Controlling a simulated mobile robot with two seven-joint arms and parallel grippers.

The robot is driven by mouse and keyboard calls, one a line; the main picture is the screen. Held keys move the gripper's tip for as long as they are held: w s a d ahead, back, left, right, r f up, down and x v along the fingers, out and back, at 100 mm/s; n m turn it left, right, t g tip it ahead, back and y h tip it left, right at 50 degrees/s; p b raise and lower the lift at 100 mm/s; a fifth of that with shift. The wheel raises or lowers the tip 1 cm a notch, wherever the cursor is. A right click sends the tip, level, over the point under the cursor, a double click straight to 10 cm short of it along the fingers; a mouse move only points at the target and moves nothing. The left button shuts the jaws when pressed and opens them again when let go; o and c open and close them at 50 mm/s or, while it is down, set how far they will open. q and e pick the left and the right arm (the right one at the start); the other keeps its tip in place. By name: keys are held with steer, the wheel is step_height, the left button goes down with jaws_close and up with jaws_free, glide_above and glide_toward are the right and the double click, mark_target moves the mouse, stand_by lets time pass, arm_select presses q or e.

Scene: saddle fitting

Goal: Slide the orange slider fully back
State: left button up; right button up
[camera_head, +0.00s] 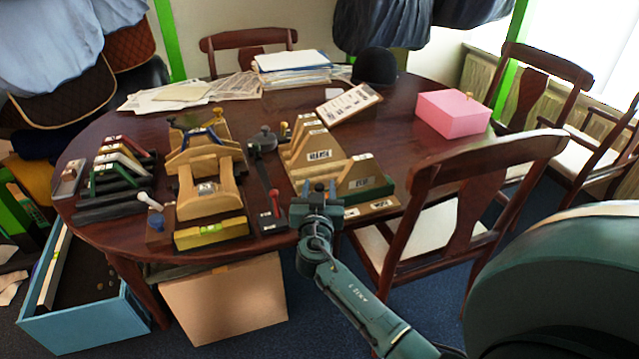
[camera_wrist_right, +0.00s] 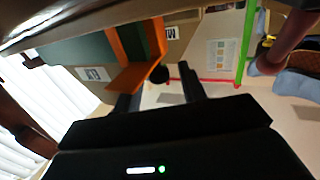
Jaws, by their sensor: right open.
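The orange slider (camera_wrist_right: 140,62) shows in the right wrist view as an angled orange piece against a dark green block (camera_wrist_right: 82,52). In the head view I cannot make the slider out; my right gripper seems to cover that spot. My right gripper (camera_head: 320,187) is at the front edge of the table, before the tan stepped fixture (camera_head: 325,150) and its green part (camera_head: 372,188). Its two dark fingers (camera_wrist_right: 158,88) are apart, with the slider just beyond them. I cannot tell whether a finger touches it. My left gripper is out of view.
Tan saddle-like stands (camera_head: 210,190) and a dark rack (camera_head: 115,185) fill the table's left side. A clipboard (camera_head: 348,103) lies behind the fixture and a pink box (camera_head: 453,114) stands right. A wooden chair (camera_head: 470,185) is close on the right. Table between fixture and box is clear.

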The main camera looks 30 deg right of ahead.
steer(key=shift+w+d, duration=0.35)
steer(key=shift+w, duration=0.1)
jaws_close()
stand_by(0.4)
